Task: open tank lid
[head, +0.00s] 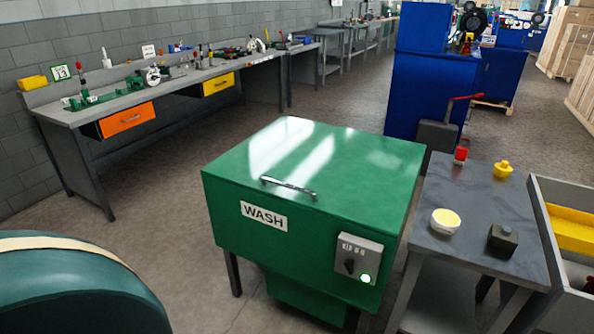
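The green wash tank (240,237) stands on legs in the middle of the head view, with a "WASH" label on its front. Its flat green lid (335,160) lies closed on top. A grey control box (358,258) with a knob and a lit green light is on the front right of the tank. Neither of my grippers shows in the head view.
A grey side table (470,205) stands right of the tank, holding a round yellow-topped container (446,221), a dark block (502,239) and small red and yellow items. A rounded teal object (75,290) fills the lower left. A workbench (180,85) lines the left wall.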

